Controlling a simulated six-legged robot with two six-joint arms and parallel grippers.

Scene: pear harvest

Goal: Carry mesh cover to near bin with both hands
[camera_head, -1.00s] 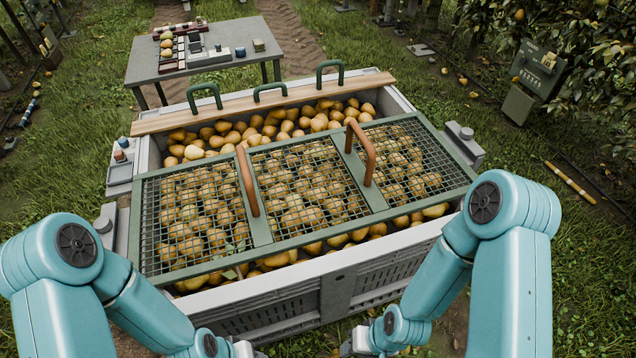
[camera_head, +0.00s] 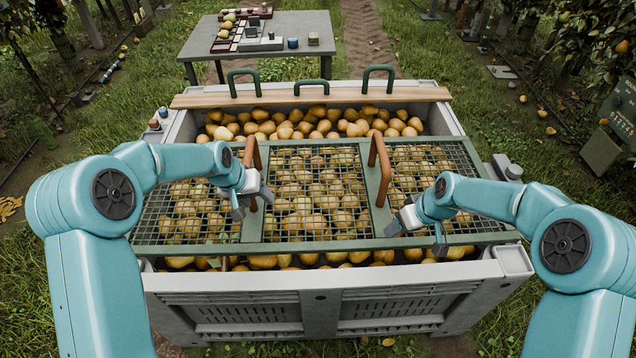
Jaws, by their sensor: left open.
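The mesh cover (camera_head: 330,243), a green frame with wire mesh and two brown handles, lies flat over the front part of a large grey bin (camera_head: 235,283) full of pears. My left gripper (camera_head: 254,203) is open at the lower front end of the left brown handle (camera_head: 251,152). I cannot tell whether it touches the handle. My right gripper (camera_head: 416,236) has its fingers apart over the front right of the cover, in front of and to the right of the right brown handle (camera_head: 380,170), with nothing between them.
A wooden board (camera_head: 330,96) with several green handles spans the bin's back. A grey table (camera_head: 345,48) with trays and small items stands behind. A grey-green box (camera_head: 603,150) stands at the far right. Grass lies on both sides.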

